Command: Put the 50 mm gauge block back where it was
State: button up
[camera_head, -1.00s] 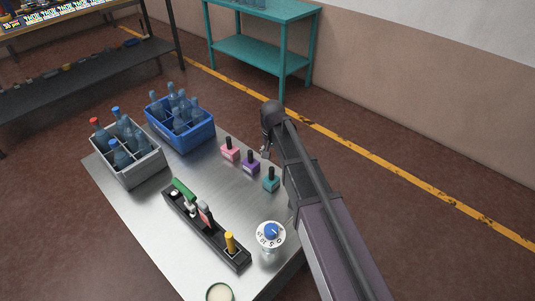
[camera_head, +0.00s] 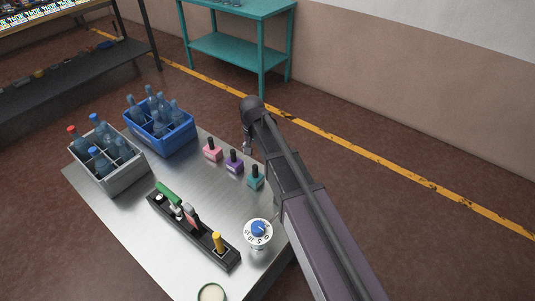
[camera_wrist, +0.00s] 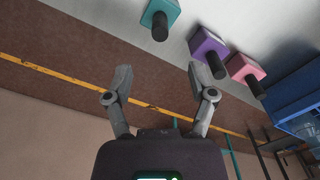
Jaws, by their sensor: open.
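Three small blocks with black posts stand in a row near the table's far right edge: a pink one (camera_head: 212,154), a purple one (camera_head: 234,166) and a teal one (camera_head: 255,181). No size marking is legible, so I cannot tell which, if any, is the 50 mm gauge block. The wrist view shows the same teal (camera_wrist: 163,14), purple (camera_wrist: 208,47) and pink (camera_wrist: 245,69) blocks. My gripper (camera_wrist: 163,85) is open and empty, its fingers apart from the blocks. In the head view my gripper (camera_head: 247,145) hangs by the table's far right edge, partly hidden by my arm.
A grey crate (camera_head: 104,181) and a blue crate (camera_head: 167,143) of bottles stand at the table's left end. A black rack (camera_head: 190,232) with green, red and yellow-handled items lies mid-table. A white dial with blue knob (camera_head: 258,229) and a round dish (camera_head: 211,293) are nearer.

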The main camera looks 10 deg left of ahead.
jog(key=s+d, duration=0.4)
jog(key=d, duration=0.6)
jog(key=s+d, duration=0.4)
jog(key=d, duration=0.6)
jog(key=s+d, duration=0.5)
jog(key=d, duration=0.5)
jog(key=shift+d+m, duration=0.3)
jog(key=shift+d, duration=0.05)
notch_tip(320, 180, up, 10)
jog(key=p, duration=1)
jog(key=shift+f, duration=0.1)
